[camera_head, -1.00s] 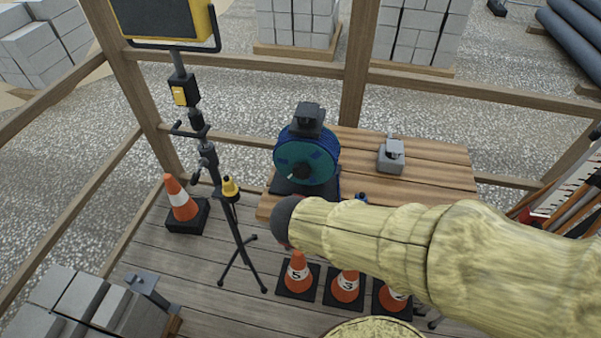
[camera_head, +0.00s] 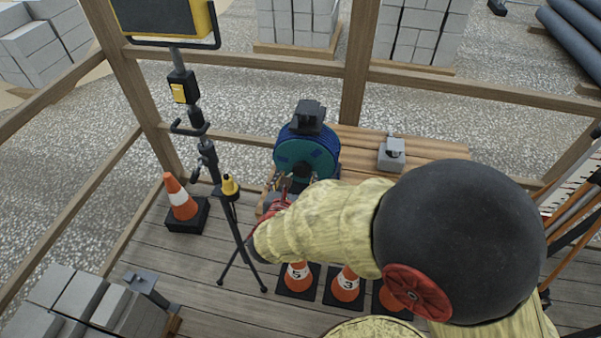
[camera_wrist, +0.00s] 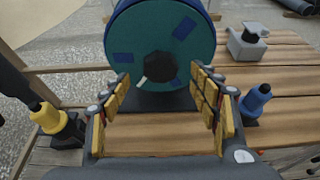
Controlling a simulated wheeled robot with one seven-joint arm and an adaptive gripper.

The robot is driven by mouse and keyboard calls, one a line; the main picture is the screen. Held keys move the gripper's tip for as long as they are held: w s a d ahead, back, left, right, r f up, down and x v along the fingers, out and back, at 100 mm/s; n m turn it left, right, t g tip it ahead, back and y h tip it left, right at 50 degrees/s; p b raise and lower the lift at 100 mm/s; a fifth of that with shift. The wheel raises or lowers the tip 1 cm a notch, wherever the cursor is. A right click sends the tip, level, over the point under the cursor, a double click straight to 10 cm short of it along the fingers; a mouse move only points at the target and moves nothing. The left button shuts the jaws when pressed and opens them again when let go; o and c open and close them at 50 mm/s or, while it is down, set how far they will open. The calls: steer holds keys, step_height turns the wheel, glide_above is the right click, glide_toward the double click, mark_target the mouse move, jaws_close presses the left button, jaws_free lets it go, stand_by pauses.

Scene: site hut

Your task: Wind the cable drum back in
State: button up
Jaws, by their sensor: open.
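The cable drum (camera_head: 305,152) is a blue-green reel on a dark stand on the wooden bench (camera_head: 440,150). In the wrist view the drum (camera_wrist: 160,28) faces me, with a black hub (camera_wrist: 160,66) and a small pale crank handle (camera_wrist: 143,80) pointing down-left from it. My gripper (camera_wrist: 164,92) is open, its yellow-padded fingers either side of the hub and handle in the picture. The fingers look empty, and I cannot tell how far short of the handle they are. In the head view my gripper (camera_head: 283,188) is in front of the drum's lower face, partly hidden by my arm.
A grey clamp-like block (camera_head: 391,153) stands right of the drum. Traffic cones (camera_head: 297,275) stand below the bench.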

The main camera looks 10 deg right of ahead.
mark_target(301, 171)
steer(key=shift+b+x, duration=0.75)
steer(key=shift+x, duration=2.05)
steer(key=shift+s, duration=0.1)
steer(key=shift+c, duration=1.4)
jaws_close()
